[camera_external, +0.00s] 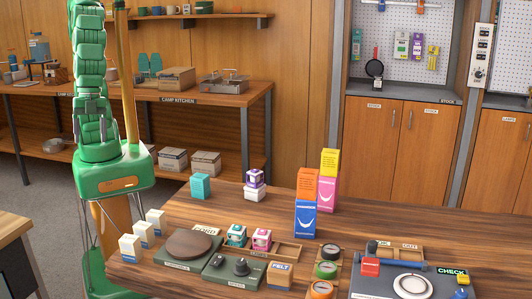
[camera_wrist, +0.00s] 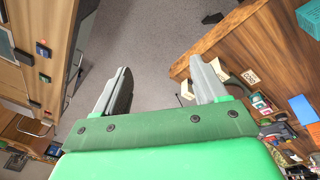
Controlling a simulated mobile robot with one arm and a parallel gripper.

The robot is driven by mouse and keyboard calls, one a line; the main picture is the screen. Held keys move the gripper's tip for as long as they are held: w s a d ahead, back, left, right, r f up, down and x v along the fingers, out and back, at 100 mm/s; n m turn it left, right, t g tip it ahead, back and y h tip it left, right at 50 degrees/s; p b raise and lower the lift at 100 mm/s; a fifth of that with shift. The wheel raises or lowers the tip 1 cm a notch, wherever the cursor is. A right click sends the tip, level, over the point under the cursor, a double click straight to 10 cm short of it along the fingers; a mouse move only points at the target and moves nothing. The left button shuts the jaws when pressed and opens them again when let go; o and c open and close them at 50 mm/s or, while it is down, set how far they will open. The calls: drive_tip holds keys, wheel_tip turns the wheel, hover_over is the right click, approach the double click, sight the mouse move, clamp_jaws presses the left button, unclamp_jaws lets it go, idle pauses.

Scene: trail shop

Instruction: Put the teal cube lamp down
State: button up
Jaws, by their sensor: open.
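A small teal cube (camera_external: 200,186), which looks like the teal cube lamp, stands on the wooden table near its back left edge, to the right of my arm. My gripper (camera_wrist: 159,64) is open in the wrist view, with its two grey fingers well apart and nothing between them. It is over bare floor, apart from the cube.
Several white boxes (camera_external: 155,220) line the table's left edge. A purple and white stack (camera_external: 254,186) stands right of the cube, and taller stacks (camera_external: 306,200) stand further right. A round brown plate (camera_external: 189,244) lies in front. Bare table surrounds the cube.

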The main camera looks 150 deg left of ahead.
drive_tip(key=s+a+r+g, duration=0.1)
drive_tip(key=s, duration=0.7)
drive_tip(key=s+a+r+g+y, duration=0.1)
drive_tip(key=s+a+g, duration=0.1)
drive_tip(key=s, duration=0.5)
drive_tip(key=shift+s+a+r+m+g+y, duration=0.2)
drive_tip(key=shift+s+r+m+g+y, duration=0.1)
drive_tip(key=shift+s+r, duration=0.05)
